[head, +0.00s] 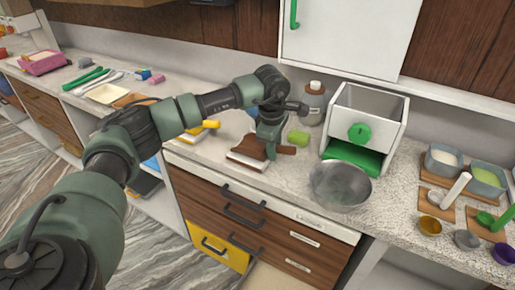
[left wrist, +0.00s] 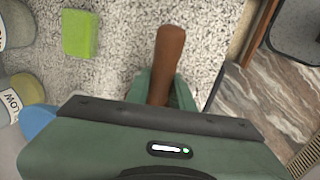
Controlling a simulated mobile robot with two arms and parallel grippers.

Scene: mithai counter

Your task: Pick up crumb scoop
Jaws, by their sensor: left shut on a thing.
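The crumb scoop (head: 243,155) is brown with a pale edge and sits low over the counter near its front edge. Its brown handle (head: 287,150) points right. My left gripper (head: 270,140) comes down from above and is shut on the scoop. In the left wrist view the brown handle (left wrist: 168,55) sticks out from between the green fingers (left wrist: 162,92), with speckled counter below it. I cannot tell whether the scoop touches the counter. The rest of the scoop is hidden in that view by the gripper body. My right gripper is not in view.
A lime-green block (head: 298,138) and a bottle (head: 313,103) stand behind the scoop. A metal bowl (head: 340,188) and a white box machine with a green knob (head: 360,133) are to the right. A yellow-handled item (head: 210,125) lies to the left. Drawers (head: 240,205) are below.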

